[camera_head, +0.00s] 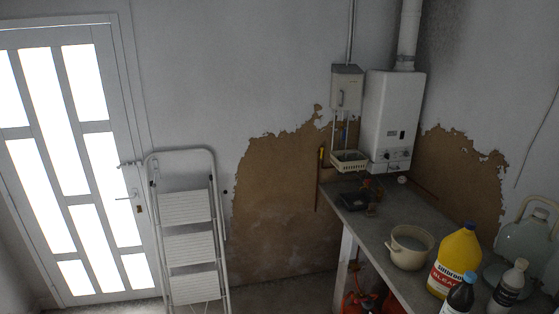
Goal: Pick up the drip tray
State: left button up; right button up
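A small dark, shallow tray-like item (354,202) sits near the far left end of the counter and may be the drip tray; it is too small and dim to be sure. A cream slatted basket (349,161) is at the wall just behind it, below a grey box. Neither of my grippers is in view, and nothing is seen touching these items.
The counter (385,222) runs along the right. On it stand a cream pot (408,257), a yellow bleach jug (455,260), a dark bottle (459,295), a grey bottle (508,288) and a glass demijohn (524,246). A stepladder (188,245) leans by the door.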

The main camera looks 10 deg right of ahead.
aim_at(355, 201)
jog(key=z, duration=0.15)
jog(key=i, duration=1.75)
jog(key=z, duration=0.25)
